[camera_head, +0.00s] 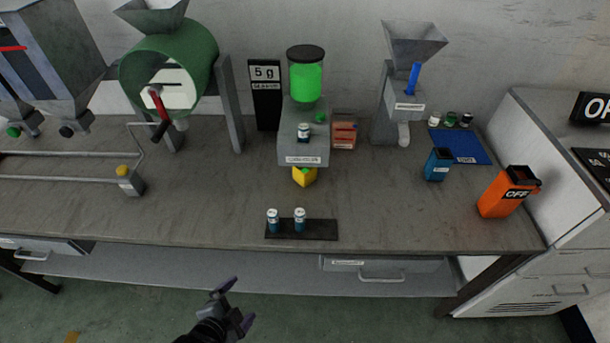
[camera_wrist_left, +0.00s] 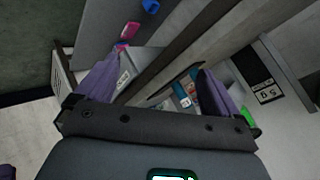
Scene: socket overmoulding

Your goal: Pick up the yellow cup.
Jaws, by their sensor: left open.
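The yellow cup (camera_head: 304,176) stands on the bench under the spout of the grey dispenser (camera_head: 303,140), which has a green-filled jar on top. The dispenser hides part of the cup's upper side. My left gripper (camera_head: 236,301) is open and empty, in front of the bench's front edge and well short of the cup. Its purple fingers also show spread apart in the left wrist view (camera_wrist_left: 150,85), with nothing between them. I cannot make out the cup in the left wrist view. My right gripper is not in view.
A black tray (camera_head: 322,230) with two small blue-and-white vials lies between the bench's front edge and the cup. A blue cup (camera_head: 437,164) and an orange OFF container (camera_head: 505,192) stand at right. A green drum machine (camera_head: 172,80) is at left. The bench left of the tray is clear.

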